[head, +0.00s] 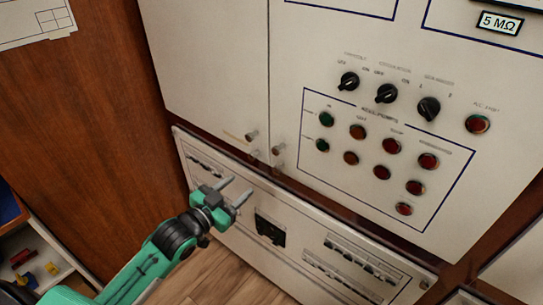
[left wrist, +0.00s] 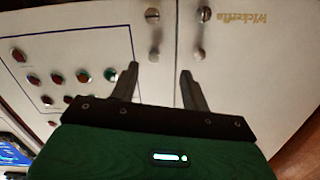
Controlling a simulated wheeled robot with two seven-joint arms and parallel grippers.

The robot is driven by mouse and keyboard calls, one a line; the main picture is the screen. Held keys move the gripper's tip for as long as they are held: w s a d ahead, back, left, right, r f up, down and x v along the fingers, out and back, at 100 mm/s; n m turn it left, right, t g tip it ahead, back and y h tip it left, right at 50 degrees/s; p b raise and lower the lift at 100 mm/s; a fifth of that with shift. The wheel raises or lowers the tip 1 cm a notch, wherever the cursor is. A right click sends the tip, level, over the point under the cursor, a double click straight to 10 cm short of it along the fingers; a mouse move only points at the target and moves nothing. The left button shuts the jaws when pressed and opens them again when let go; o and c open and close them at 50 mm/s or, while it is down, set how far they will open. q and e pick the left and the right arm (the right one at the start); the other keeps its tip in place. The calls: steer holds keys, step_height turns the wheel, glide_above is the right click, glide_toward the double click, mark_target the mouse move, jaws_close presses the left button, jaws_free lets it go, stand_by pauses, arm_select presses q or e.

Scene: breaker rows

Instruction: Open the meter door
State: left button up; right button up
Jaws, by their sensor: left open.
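Two pale cabinet doors stand closed side by side: a plain left door (head: 205,60) and a right door (head: 330,50) with knobs and lamps. I cannot tell for sure which is the meter door; a "5 MΩ" label (head: 500,23) shows on the right one. Small metal handles sit near the seam, one on the left door (head: 251,135) and one on the right door (head: 279,148). They also show in the left wrist view, right door's handle (left wrist: 153,16) and left door's (left wrist: 204,14). My left gripper (head: 237,188) is open and empty, below and apart from the handles. My right gripper is out of view.
A lower panel (head: 205,165) with a black switch (head: 270,228) lies below the doors, beside my left gripper. A brown wooden wall (head: 90,120) stands at left. A shelf (head: 35,260) with small coloured items is at the lower left. Wooden floor (head: 225,275) shows below.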

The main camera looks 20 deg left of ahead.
arm_select(q)
step_height(320, 180, up, 3)
steer(key=p, duration=0.2)
glide_toward(275, 152)
steer(key=shift+h, duration=0.4)
steer(key=p+x, duration=0.1)
steer(key=x, duration=0.5)
steer(key=shift+w+f, duration=0.1)
steer(key=shift+w, duration=0.35)
steer(key=shift+w+d+f, duration=0.1)
steer(key=shift+w+d, duration=0.1)
steer(key=shift+w, duration=0.5)
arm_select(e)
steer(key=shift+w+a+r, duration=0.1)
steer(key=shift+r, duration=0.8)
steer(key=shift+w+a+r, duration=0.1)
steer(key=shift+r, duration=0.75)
arm_select(q)
jaws_close()
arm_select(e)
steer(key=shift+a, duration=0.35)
